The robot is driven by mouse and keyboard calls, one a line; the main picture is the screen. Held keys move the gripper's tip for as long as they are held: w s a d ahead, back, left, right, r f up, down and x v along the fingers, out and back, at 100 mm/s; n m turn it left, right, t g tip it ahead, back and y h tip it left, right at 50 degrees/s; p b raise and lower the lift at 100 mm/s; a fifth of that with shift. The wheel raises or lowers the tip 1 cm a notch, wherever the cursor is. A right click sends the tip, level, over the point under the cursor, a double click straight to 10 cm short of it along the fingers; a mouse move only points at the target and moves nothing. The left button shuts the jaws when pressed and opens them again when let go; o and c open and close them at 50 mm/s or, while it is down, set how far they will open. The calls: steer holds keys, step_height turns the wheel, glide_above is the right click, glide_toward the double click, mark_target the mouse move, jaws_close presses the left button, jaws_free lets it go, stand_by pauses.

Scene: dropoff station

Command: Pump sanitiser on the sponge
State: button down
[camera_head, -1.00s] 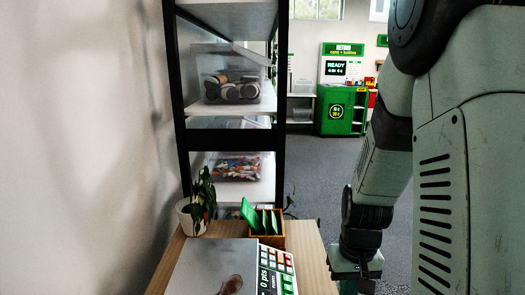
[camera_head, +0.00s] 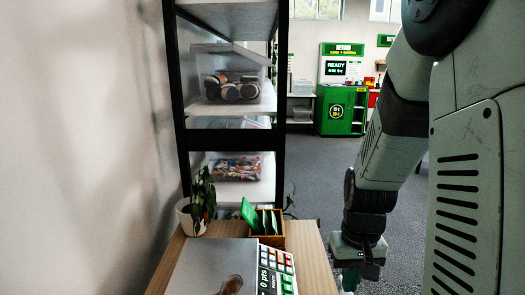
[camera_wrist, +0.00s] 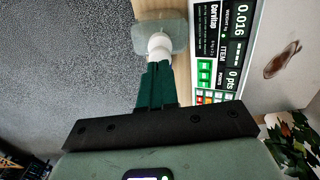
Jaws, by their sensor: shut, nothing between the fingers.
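My gripper (camera_wrist: 157,64) is shut and empty, its dark green fingers together in the wrist view. In the head view my gripper (camera_head: 349,285) hangs by the table's right edge. In the wrist view, a white pump top (camera_wrist: 159,45) on a pale translucent bottle (camera_wrist: 176,27), seemingly the sanitiser, lies just beyond the fingertips. I cannot tell whether they touch. No sponge can be made out for certain. A brown oval item (camera_wrist: 282,64) lies on the scale's metal plate; it also shows in the head view (camera_head: 231,286).
The scale (camera_head: 208,262) with its display panel (camera_head: 273,268) fills much of the wooden table (camera_head: 312,262). Behind it are a potted plant (camera_head: 197,206) and a wooden box of green cards (camera_head: 266,238). A shelf rack (camera_head: 280,130) stands behind. Floor is open at right.

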stand_by(0.3)
steer(key=shift+r, duration=3)
steer(key=s+a+r+t, duration=0.2)
steer(key=s+a+r, duration=0.1)
steer(key=s+r, duration=0.4)
steer(key=s+a+r+t, duration=0.3)
steer(key=s+r, duration=0.4)
steer(key=r, duration=0.1)
steer(key=shift+s+a+r+t, duration=0.2)
steer(key=shift+a+r+t, duration=0.05)
steer(key=shift+a+t, duration=0.05)
steer(key=c, duration=1.8)
jaws_free()
